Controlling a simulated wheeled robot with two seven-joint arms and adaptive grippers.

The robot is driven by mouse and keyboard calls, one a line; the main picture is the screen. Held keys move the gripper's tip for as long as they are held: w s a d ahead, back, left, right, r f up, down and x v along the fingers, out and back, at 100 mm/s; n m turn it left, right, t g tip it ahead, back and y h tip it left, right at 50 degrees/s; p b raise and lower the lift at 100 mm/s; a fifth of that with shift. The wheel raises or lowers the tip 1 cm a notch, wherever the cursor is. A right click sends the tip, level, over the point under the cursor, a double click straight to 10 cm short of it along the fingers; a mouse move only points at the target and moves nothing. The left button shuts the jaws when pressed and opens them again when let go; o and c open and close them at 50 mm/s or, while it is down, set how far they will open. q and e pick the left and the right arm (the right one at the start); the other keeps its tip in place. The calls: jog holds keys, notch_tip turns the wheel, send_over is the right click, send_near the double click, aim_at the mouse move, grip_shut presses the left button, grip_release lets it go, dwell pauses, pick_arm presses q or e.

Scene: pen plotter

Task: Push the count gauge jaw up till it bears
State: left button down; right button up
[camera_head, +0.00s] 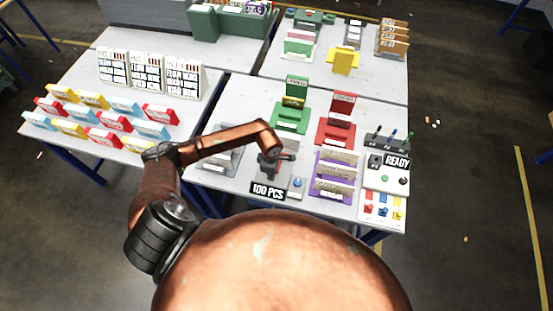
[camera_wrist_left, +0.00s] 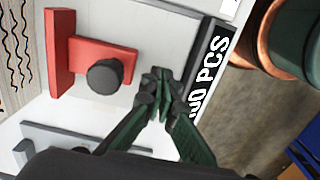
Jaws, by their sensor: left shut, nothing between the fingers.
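The count gauge is a pale grey plate (camera_wrist_left: 150,20) with a black "100 PCS" label (camera_wrist_left: 208,72) along one edge; the label also shows in the head view (camera_head: 267,191). In the left wrist view, a red jaw (camera_wrist_left: 100,50) with a round dark knob (camera_wrist_left: 104,76) lies on the plate, joined to or touching a long red bar (camera_wrist_left: 58,50); I cannot tell which. My left gripper (camera_wrist_left: 158,80) is shut and empty over the plate, to the right of the knob and apart from it in the picture. In the head view my left gripper (camera_head: 270,170) hides much of the gauge. My right gripper is not in view.
Right of the gauge stand a blue button (camera_head: 297,183), a purple rack of cards (camera_head: 333,178) and a "READY" panel (camera_head: 397,161). Green (camera_head: 290,118) and red (camera_head: 336,132) holders stand behind. Colored card stands (camera_head: 100,137) fill the left table.

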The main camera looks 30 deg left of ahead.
pick_arm(q)
jog(key=shift+w, duration=0.15)
dwell(0.4)
jog(key=shift+w+a+f+b, duration=0.1)
jog(key=shift+w+b, duration=0.2)
jog(key=shift+b, duration=0.05)
jog(key=shift+w+a+b, duration=0.25)
jog(key=shift+w+b, duration=0.6)
jog(key=shift+w, duration=0.25)
jog(key=shift+w+a+b, duration=0.3)
jog(key=shift+w+b, duration=0.5)
jog(key=shift+w, duration=0.25)
jog(key=shift+w+a+b, duration=0.25)
jog(key=shift+w+b, duration=0.6)
jog(key=shift+w, duration=0.35)
jog(key=shift+r, duration=0.25)
jog(key=shift+w+r+p, duration=0.1)
jog(key=shift+r+p, duration=0.4)
jog(key=shift+r, duration=0.4)
notch_tip(320, 180, up, 7)
jog(key=p, duration=0.3)
jog(key=shift+p, duration=0.35)
jog(key=shift+f, duration=0.1)
